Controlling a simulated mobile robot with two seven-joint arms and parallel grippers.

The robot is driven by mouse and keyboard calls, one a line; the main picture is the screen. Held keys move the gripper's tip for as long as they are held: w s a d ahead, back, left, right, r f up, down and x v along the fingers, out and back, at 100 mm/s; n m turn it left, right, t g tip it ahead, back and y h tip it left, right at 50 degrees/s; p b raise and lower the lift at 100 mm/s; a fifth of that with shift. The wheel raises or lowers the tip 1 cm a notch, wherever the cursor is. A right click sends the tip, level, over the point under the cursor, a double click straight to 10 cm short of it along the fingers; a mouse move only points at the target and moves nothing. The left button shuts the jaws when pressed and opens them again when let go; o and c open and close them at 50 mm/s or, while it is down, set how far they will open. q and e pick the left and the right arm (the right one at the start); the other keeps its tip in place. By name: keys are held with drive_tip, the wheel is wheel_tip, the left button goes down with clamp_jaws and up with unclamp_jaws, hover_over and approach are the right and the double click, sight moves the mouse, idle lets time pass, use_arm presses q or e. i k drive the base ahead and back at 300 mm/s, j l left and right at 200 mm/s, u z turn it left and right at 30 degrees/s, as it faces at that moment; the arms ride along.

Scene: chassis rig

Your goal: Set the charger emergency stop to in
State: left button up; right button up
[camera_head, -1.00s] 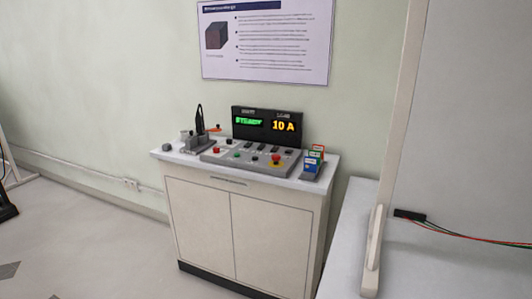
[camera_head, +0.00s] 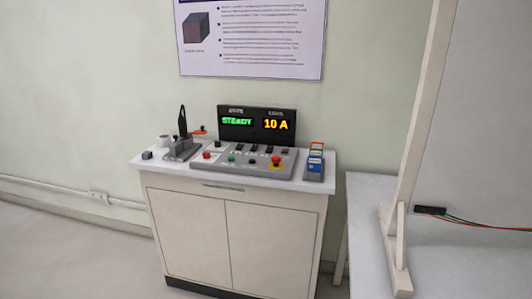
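The charger is a grey control panel (camera_head: 228,161) with a black display (camera_head: 257,126) behind it, on a white cabinet. The display reads "STEADY" in green and "10 A" in orange. A red mushroom button on a yellow base, which looks like the emergency stop (camera_head: 276,160), sits at the right end of the panel. I cannot tell from here whether it is in or out. A smaller red button (camera_head: 207,155), a green button (camera_head: 232,159) and several black switches are also on the panel. Neither of my grippers is in view.
The white cabinet (camera_head: 236,241) stands against the wall. A table (camera_head: 365,230) with a wooden frame (camera_head: 418,130) stands at right.

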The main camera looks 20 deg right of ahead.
sight(275, 158)
drive_tip(key=i+j, duration=0.25)
drive_tip(key=i, duration=0.2)
drive_tip(key=i+j+z, duration=0.15)
drive_tip(key=i, duration=0.3)
